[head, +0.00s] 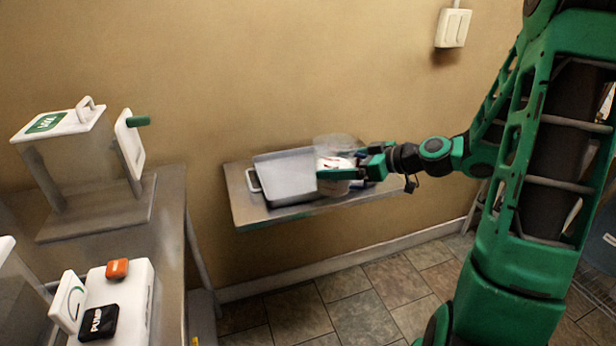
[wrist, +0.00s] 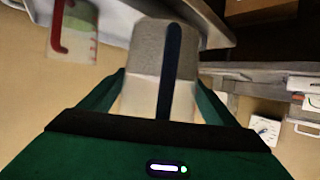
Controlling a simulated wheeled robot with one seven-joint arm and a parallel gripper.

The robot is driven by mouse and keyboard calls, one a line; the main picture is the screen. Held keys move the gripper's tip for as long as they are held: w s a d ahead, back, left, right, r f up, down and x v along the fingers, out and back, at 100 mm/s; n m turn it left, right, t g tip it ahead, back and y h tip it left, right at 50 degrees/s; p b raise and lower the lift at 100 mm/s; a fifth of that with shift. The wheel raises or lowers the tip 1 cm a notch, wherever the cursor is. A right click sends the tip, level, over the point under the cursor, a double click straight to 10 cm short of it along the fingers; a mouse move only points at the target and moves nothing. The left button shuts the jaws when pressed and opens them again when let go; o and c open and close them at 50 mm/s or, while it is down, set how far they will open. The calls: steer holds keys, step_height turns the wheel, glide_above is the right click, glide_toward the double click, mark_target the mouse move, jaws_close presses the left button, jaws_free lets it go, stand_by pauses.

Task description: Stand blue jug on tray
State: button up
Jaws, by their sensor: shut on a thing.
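My gripper (wrist: 160,95) is shut on the blue jug (wrist: 150,95), a translucent jug with a dark blue handle and a grey upper band. The handle faces the wrist camera between the green fingers. In the head view my gripper (head: 352,165) is over the wall shelf, at the right side of the grey tray (head: 285,178). A little blue shows beside the fingers there, but they hide most of the jug. I cannot tell whether its base touches anything.
The tray sits on a metal wall shelf (head: 245,213). A jug with a red handle (wrist: 82,30) is close by in the wrist view. At left stands a bench with a white pump box (head: 130,290) and a white-topped stand (head: 60,122). Tiled floor lies below.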

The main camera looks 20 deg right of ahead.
mark_target(315, 157)
steer(key=shift+m+t+h, duration=0.7)
steer(key=shift+m+h, duration=0.1)
steer(key=shift+m, duration=0.1)
steer(key=w+a, duration=0.1)
steer(key=a, duration=0.1)
steer(key=w+a, duration=0.4)
steer(key=a, duration=0.1)
steer(key=shift+r, duration=0.4)
steer(key=w+a+r+m+h, duration=0.25)
steer(key=a+r, duration=0.25)
steer(key=a, duration=0.3)
steer(key=shift+n+t+y, duration=0.35)
steer(key=shift+n+t, duration=0.05)
steer(key=shift+n, duration=0.05)
steer(key=shift+w+d+f, duration=1.4)
steer(key=shift+f, duration=0.4)
steer(key=shift+w+d+f, duration=1.35)
steer(key=shift+w+f, duration=0.1)
steer(key=shift+f, duration=0.35)
steer(key=shift+w+d+f, duration=1.4)
steer(key=shift+f, duration=0.4)
steer(key=shift+f, duration=0.1)
steer(key=o, duration=1.6)
steer(key=v, duration=1.2)
steer(key=shift+d, duration=0.1)
